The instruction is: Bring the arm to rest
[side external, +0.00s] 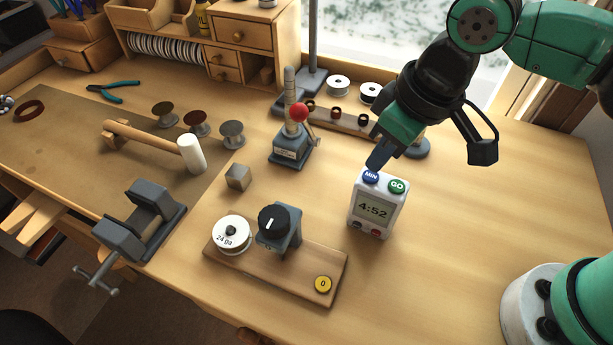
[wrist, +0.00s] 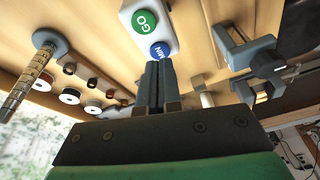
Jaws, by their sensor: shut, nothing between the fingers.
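My gripper (side external: 374,165) is shut and empty. In the side external view its fingertips are right at the blue MIN button on top of a white timer (side external: 371,207); I cannot tell whether they touch it. The timer's display reads 4:52, and a green GO button sits beside the blue one. In the wrist view the closed fingers of my gripper (wrist: 155,66) point at the blue button of the timer (wrist: 166,22), with the green GO button beside it.
A wooden board (side external: 305,268) with a black knob, a white spool and a yellow button lies left of the timer. A vise (side external: 140,220) and a mallet (side external: 155,139) are at left. The bench right of the timer is clear.

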